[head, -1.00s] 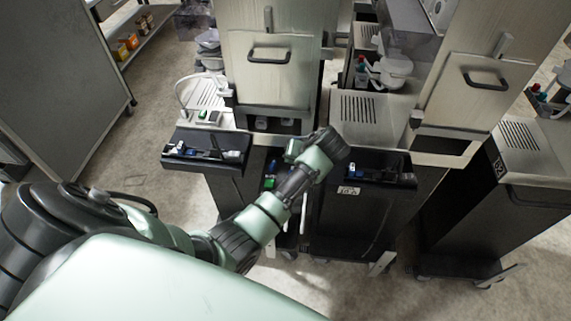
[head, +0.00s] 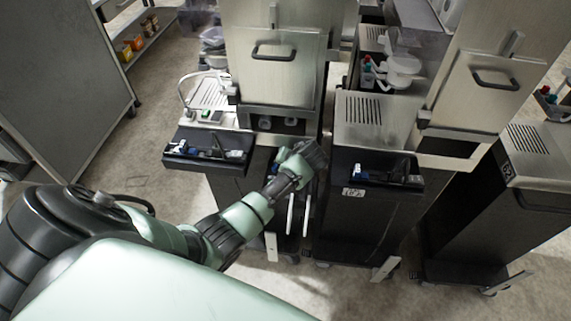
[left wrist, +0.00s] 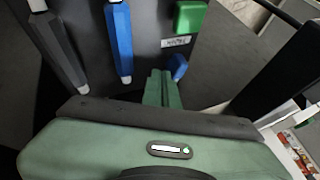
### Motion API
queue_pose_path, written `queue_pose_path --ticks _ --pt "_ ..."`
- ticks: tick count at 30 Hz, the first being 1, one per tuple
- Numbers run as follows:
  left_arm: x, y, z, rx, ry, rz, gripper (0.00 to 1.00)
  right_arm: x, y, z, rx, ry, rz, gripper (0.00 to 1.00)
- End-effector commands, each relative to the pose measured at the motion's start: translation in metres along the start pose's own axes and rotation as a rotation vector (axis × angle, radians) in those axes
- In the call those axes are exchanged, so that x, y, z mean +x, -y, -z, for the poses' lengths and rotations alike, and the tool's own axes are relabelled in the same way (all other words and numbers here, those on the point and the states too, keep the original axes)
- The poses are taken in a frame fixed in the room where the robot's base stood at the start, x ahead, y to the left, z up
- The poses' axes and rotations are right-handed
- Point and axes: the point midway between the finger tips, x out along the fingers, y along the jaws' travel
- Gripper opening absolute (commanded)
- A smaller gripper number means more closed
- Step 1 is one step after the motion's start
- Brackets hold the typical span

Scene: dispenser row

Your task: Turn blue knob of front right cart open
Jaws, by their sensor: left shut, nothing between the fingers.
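My left gripper (head: 298,158) is at the gap between the left cart (head: 226,183) and the middle cart (head: 355,215) in the head view. In the left wrist view its green fingers (left wrist: 160,86) are together and empty. A small blue knob (left wrist: 178,67) is just right of the fingertips, below a green block (left wrist: 190,17) on a dark panel with a small label. I cannot tell if the fingers touch the knob. In the head view the knob is hidden behind my arm. My right gripper is not in view.
A long blue-covered handle (left wrist: 118,40) and a dark handle (left wrist: 55,45) stand left of the fingers. Black trays (head: 208,152) with small items stick out of the cart fronts. Another dark cart (head: 470,215) stands at right, and a grey cabinet (head: 60,75) at left.

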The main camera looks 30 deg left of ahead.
Motion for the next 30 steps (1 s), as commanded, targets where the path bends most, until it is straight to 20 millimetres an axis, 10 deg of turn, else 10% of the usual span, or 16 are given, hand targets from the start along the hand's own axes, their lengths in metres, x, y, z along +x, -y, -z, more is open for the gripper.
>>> queue_pose_path --ticks 30 --pt "0.011 0.011 0.007 -0.249 0.132 0.14 0.0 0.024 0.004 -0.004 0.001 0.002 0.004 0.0"
